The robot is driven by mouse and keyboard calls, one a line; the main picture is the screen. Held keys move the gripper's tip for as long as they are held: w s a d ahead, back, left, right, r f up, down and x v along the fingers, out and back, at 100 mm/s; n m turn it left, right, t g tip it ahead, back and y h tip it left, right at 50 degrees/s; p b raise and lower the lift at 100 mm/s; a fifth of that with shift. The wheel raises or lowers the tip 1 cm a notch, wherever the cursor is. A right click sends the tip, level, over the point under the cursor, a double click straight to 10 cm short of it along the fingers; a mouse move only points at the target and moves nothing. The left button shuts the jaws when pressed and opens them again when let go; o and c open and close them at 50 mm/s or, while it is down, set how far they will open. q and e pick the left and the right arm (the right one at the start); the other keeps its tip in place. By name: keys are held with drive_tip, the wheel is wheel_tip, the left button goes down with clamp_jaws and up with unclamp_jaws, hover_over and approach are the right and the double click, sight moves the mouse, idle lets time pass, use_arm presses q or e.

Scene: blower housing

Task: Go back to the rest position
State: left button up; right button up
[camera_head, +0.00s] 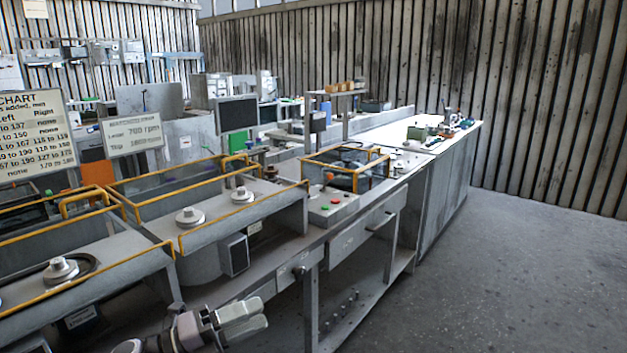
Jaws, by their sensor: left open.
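My left gripper (246,319) shows at the bottom of the head view, in front of the workbench (262,280). Its two pale fingers point to the right and are apart, with nothing seen between them. Part of my left arm shows at the bottom edge. My right gripper is out of view.
Yellow-railed housings (215,210) with round metal hubs line the bench. A control box (333,207) with red and green buttons sits beside them. A white-topped bench (400,130) holds small parts farther back. The grey floor (510,270) at right is clear.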

use_arm(q)
drive_tip(key=s+a+f+n+y, duration=0.3)
drive_tip(key=s+f+n+y, duration=0.2)
drive_tip(key=s+f+n, duration=0.3)
drive_tip(key=s+a+f+n+t+y, duration=0.1)
drive_tip(key=s+a+f+n+y, duration=0.2)
drive_tip(key=s+f+n+y, duration=0.2)
drive_tip(key=s+a+f+n+y, duration=0.3)
drive_tip(key=s+f+n+y, duration=0.2)
drive_tip(key=s+f+n, duration=0.6)
drive_tip(key=f+n, duration=0.1)
drive_tip(key=n, duration=0.5)
drive_tip(key=shift+s+a+n+t, duration=0.15)
drive_tip(key=shift+n+t, duration=0.25)
